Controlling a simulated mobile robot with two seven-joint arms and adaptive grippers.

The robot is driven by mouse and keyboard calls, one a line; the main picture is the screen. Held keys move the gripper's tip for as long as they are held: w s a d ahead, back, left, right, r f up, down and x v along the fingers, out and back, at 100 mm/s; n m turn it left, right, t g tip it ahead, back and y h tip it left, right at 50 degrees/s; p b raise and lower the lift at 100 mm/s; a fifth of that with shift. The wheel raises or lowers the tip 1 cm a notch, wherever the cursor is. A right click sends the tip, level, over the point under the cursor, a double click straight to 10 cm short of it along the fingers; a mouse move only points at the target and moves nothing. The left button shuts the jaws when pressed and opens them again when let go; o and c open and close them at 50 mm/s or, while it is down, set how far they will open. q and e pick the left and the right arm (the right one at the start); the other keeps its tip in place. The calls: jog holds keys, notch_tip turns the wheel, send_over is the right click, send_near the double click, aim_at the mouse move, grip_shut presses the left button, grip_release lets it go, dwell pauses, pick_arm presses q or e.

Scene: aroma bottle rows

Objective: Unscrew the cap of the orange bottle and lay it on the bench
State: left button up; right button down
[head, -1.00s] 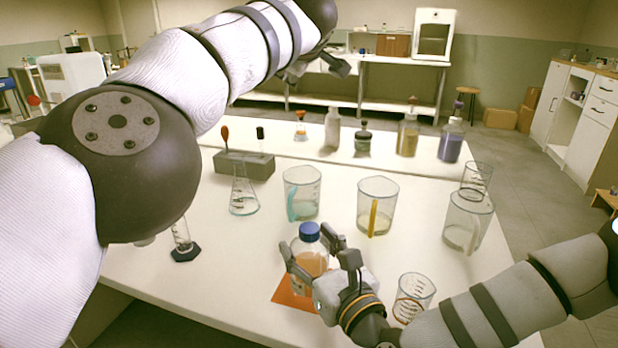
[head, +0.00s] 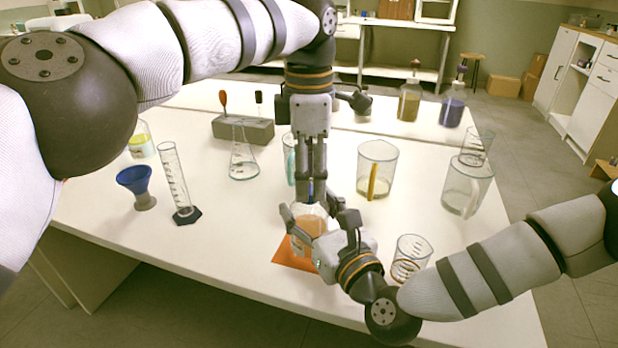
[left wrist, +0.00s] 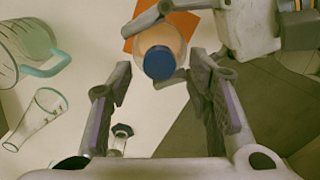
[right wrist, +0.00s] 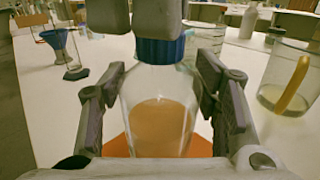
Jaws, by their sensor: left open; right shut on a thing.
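The orange bottle (head: 308,222) stands upright with orange liquid inside, over an orange mat (head: 292,256) on the bench. Its blue cap (right wrist: 160,50) is on the neck; it also shows in the left wrist view (left wrist: 160,64). My right gripper (right wrist: 160,88) is shut on the bottle body from the front right. My left gripper (head: 312,190) points down from above, with its fingers open on either side of the cap. In the left wrist view a gap shows between the cap and each finger. My left fingers partly hide the cap in the head view.
A beaker with a yellow strip (head: 376,172) and a jug (head: 466,190) stand right of the bottle. A small beaker (head: 410,258) is close to my right gripper. A conical flask (head: 243,160), cylinder (head: 178,185) and blue funnel (head: 135,180) stand left. Bench left of the mat is clear.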

pick_arm(q)
jog(key=shift+f, duration=1.1)
